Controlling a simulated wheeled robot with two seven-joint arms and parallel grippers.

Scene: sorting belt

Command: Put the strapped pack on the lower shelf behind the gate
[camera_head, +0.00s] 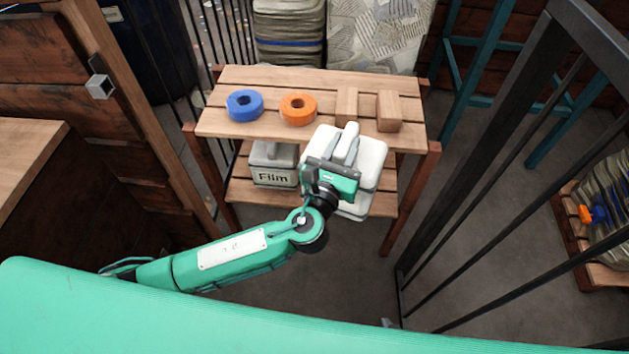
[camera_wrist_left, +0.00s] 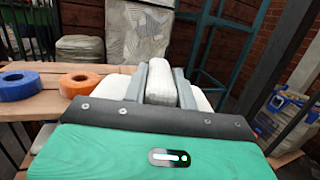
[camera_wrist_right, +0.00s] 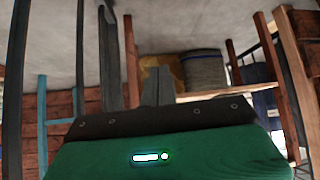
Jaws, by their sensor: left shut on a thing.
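The white strapped pack (camera_head: 371,165) hangs in my left gripper (camera_head: 343,148) in front of the shelf unit's right half. The gripper is shut on its raised pale handle, which also shows between the fingers in the left wrist view (camera_wrist_left: 152,72). The pack overlaps the upper shelf's front edge in the head view and hides part of the lower shelf (camera_head: 240,194). The black barred gate (camera_head: 480,130) stands to the right, in front of the unit. My right gripper (camera_wrist_right: 158,88) shows only in its own wrist view, with its fingers together and nothing visible between them.
The upper shelf (camera_head: 320,80) holds a blue ring (camera_head: 233,112), an orange ring (camera_head: 288,115) and two wooden blocks (camera_head: 389,112). A grey box marked Film (camera_head: 274,172) stands on the lower shelf's left. A wooden wall (camera_head: 100,120) bounds the left side.

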